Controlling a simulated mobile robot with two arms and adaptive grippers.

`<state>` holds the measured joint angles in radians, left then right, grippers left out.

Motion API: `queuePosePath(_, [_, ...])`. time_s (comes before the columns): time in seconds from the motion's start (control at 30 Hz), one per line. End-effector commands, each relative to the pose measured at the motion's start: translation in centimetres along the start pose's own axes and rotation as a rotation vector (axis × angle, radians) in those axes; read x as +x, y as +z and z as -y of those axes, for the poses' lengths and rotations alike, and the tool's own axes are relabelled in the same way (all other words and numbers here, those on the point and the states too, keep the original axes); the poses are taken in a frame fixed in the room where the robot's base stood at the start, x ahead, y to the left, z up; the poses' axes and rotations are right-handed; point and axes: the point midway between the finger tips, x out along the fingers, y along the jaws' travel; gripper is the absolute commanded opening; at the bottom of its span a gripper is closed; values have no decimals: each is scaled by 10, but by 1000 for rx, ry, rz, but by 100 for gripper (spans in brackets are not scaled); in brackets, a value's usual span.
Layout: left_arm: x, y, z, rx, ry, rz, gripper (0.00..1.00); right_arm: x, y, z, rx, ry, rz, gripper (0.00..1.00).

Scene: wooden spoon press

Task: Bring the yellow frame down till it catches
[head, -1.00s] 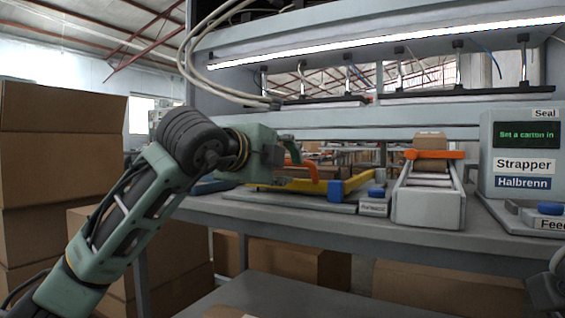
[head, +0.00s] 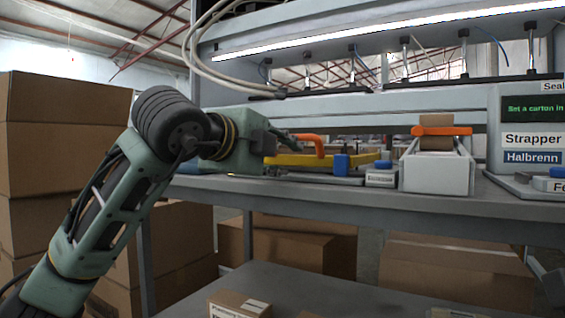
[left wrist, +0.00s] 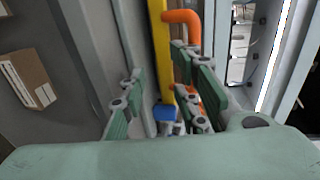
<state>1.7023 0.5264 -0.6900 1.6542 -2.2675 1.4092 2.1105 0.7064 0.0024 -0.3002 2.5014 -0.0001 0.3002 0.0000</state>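The yellow frame (head: 358,159) lies low on the bench's back area in the head view, with an orange handle (head: 306,139) above it. In the left wrist view the yellow frame (left wrist: 162,55) runs lengthwise beyond the fingers, and the orange handle (left wrist: 184,17) bends down behind the right-hand finger.
The strapper's screen box (head: 531,120) is at the far right. An overhead beam (head: 380,40) with a light strip spans above. Cartons (head: 62,150) are stacked at left.

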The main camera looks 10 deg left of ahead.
Motion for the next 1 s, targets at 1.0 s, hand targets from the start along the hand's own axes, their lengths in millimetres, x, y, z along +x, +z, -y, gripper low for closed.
queuePosePath(1.0, [-27, 0, -26, 0, 0, 1, 29, -33, -9, 6, 1, 5, 7, 75])
